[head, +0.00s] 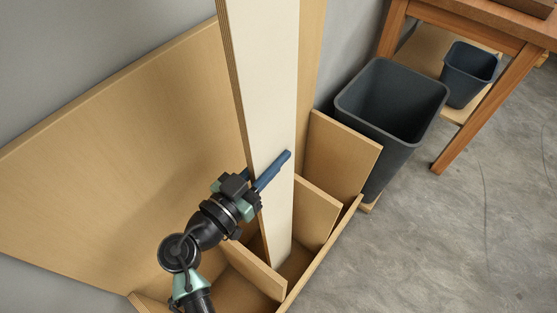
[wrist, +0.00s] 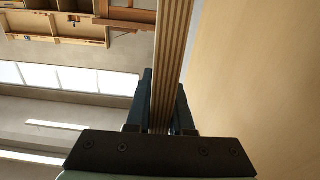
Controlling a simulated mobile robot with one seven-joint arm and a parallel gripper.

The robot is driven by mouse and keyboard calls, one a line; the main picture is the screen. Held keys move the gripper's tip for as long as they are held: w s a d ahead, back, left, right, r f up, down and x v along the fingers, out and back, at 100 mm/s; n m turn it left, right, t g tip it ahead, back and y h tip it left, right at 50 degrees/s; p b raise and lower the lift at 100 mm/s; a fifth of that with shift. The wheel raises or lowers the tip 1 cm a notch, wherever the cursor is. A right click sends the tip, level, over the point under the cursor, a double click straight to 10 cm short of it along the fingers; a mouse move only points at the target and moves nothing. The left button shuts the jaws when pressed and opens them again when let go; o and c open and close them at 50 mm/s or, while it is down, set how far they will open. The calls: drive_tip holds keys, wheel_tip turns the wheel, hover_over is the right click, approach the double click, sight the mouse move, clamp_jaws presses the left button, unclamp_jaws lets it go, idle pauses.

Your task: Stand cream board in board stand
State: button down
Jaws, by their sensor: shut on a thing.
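The cream board (head: 265,90) is a tall, long panel with a layered plywood edge. It stands nearly upright in the head view, and its top runs out of the picture. My gripper (head: 268,166) is shut on the board's edge part, with one blue finger across the cream face. In the wrist view the layered edge of the board (wrist: 172,50) runs between the fingers (wrist: 165,92). The board stand (head: 326,252) is a light wooden box with upright dividers. The board's lower end is inside it, between two dividers; whether it touches the floor of the slot is unclear.
A large plywood panel (head: 110,150) leans at the left, and a tan board (head: 309,45) stands behind the cream board. A dark bin (head: 385,105) is close to the stand's right. A wooden table (head: 480,22) and a smaller bin (head: 468,75) are farther right. Grey floor is clear lower right.

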drive_tip(key=shift+w+a+r+b, duration=0.25)
drive_tip(key=shift+w+a+b, duration=0.25)
drive_tip(key=shift+w+a, duration=0.35)
drive_tip(key=shift+s+a, duration=0.1)
drive_tip(key=shift+s, duration=0.05)
drive_tip(key=c, duration=0.7)
unclamp_jaws()
drive_tip(key=shift+f, duration=0.1)
drive_tip(key=v, duration=1.3)
drive_tip(key=shift+p, duration=0.4)
